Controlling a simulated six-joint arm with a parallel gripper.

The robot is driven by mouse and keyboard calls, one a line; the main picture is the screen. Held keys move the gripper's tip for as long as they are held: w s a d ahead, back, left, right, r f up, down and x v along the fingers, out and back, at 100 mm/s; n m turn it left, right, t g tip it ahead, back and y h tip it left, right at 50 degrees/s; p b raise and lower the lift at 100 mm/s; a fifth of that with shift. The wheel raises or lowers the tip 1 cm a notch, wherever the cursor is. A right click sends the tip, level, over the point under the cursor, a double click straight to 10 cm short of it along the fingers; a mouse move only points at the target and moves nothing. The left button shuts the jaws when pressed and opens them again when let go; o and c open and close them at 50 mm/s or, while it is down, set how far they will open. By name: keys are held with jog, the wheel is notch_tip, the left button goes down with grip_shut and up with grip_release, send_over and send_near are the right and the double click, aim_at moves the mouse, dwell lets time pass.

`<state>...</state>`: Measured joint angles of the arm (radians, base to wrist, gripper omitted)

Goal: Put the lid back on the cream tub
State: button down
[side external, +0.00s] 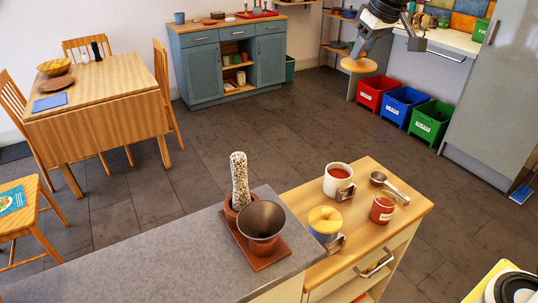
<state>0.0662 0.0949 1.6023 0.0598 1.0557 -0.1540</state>
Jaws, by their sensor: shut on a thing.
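The cream tub (338,181) stands open and upright on the wooden cart top, with red contents showing and a metal handle on its front right side. My gripper (360,50) is high at the top of the side external view, far above the cart and apart from the tub. It is shut on a flat, round, tan disc (358,64), which looks like the lid. The exact grip is too small to make out.
A blue tub with a yellow lid (325,216), a glass of red stuff (383,208) and a metal scoop (379,178) stand close to the cream tub. A dark funnel-like bowl (262,222) and a speckled column (239,180) stand to the left on the counter.

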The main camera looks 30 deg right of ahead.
notch_tip(320, 180, down, 21)
jog(key=shift+a+f, duration=0.1)
jog(key=shift+f, duration=0.15)
jog(key=shift+f, duration=2.95)
jog(key=shift+f, duration=0.25)
dwell(0.6)
grip_release()
dwell(0.5)
jog(key=shift+r, duration=0.15)
notch_tip(320, 180, up, 7)
dwell(1.4)
